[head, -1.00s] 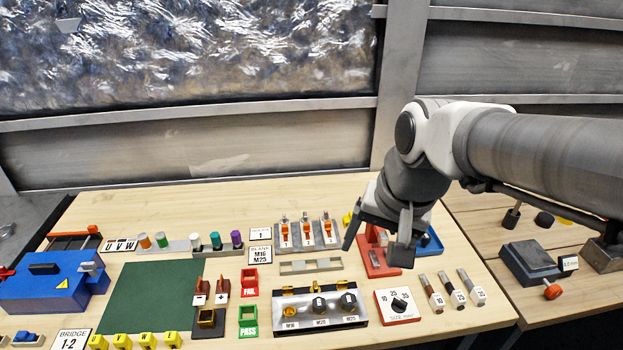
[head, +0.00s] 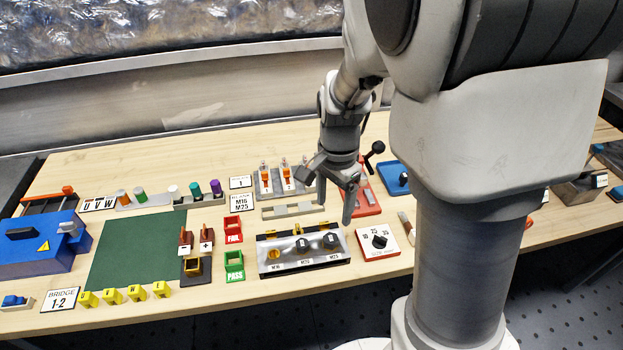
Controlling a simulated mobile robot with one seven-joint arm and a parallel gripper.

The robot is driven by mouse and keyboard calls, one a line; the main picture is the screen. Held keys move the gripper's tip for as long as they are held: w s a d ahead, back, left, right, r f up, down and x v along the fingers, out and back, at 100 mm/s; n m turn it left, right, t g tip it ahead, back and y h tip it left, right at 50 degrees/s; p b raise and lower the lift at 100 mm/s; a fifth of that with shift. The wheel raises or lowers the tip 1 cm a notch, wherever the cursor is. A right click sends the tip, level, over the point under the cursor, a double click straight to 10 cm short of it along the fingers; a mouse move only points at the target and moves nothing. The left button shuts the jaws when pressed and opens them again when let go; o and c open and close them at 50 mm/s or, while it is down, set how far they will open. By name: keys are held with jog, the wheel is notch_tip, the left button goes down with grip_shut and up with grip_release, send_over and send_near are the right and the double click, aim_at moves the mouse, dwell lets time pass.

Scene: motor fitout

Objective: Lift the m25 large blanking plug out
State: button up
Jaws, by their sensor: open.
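The gland block (head: 303,265) is a grey and black box with three positions labelled M16, M20 and M25. A black plug (head: 330,240) sits upright in the right-hand M25 position. Another black plug (head: 302,244) sits in the middle M20 position, and the M16 position (head: 274,255) shows yellow. My gripper (head: 335,205) points down with its jaws open and empty. Its fingertips are above and slightly behind the M25 plug, apart from it in the picture. The exact height gap cannot be told.
A grey slotted rail (head: 287,210) lies just behind the block, next to the BLANK M16 M25 card (head: 243,199). A red stand (head: 368,201) and the size dial (head: 378,242) are close on the right. FAIL (head: 233,229) and PASS (head: 234,266) bins stand left.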

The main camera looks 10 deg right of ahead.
aim_at(330, 239)
notch_tip(330, 239, down, 11)
jog(key=shift+w+r+b, duration=0.1)
jog(key=shift+w+b, duration=0.05)
jog(key=shift+b, duration=0.9)
jog(key=shift+c, duration=0.2)
jog(key=shift+a, duration=0.1)
grip_shut()
